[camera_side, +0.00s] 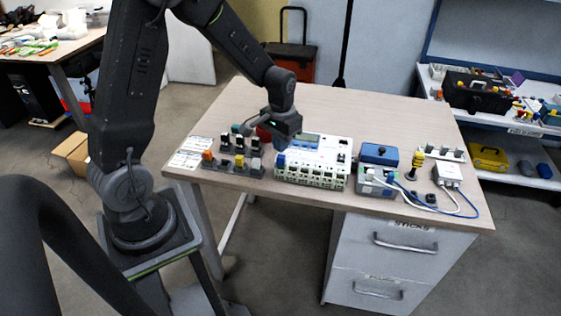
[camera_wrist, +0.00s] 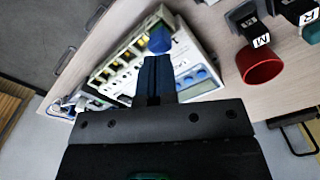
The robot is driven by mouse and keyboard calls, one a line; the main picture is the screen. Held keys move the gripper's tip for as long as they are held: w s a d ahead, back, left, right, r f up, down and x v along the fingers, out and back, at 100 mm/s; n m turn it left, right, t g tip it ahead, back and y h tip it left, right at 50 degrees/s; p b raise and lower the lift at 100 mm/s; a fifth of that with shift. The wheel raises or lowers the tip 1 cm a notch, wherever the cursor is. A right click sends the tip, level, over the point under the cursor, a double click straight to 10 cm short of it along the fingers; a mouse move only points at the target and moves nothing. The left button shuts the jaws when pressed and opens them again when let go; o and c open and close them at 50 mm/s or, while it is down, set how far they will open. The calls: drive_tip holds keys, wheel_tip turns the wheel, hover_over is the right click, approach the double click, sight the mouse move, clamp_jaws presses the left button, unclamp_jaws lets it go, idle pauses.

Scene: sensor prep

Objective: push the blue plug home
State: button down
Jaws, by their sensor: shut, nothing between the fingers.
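The blue plug (camera_side: 281,160) stands at the front left corner of the white device (camera_side: 326,150), which has a row of openings along its front edge and a blue display. In the wrist view the blue plug (camera_wrist: 160,38) shows just beyond the tips of my gripper (camera_wrist: 155,60). The two dark fingers are pressed together with nothing between them. Whether the tips touch the plug I cannot tell. How deep the plug sits in its opening cannot be made out. The fingers partly cover the device in the wrist view.
A red cup (camera_wrist: 260,66) stands beside the device, with labelled blocks near it. Racks of small coloured parts (camera_side: 233,163) are on the left. A blue-lidded box (camera_side: 379,154), a yellow-and-black tool (camera_side: 417,162) and cables lie to the right. The table front is narrow.

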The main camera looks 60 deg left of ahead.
sight(281, 156)
drive_tip(key=shift+f, duration=1.45)
idle(1.2)
drive_tip(key=shift+r, duration=3.55)
drive_tip(key=shift+d+r, duration=0.2)
drive_tip(key=shift+r, duration=0.15)
drive_tip(key=s+d+r+m+t, duration=0.1)
drive_tip(key=s+d+r+t, duration=0.1)
drive_tip(key=s+d+r, duration=0.3)
drive_tip(key=s+d+r+m+t, duration=0.2)
drive_tip(key=s+d+r, duration=0.4)
drive_tip(key=s+r, duration=0.3)
drive_tip(key=shift+s+d+r+t, duration=0.15)
drive_tip(key=shift+s+r+t, duration=0.1)
drive_tip(key=shift+s+t, duration=0.8)
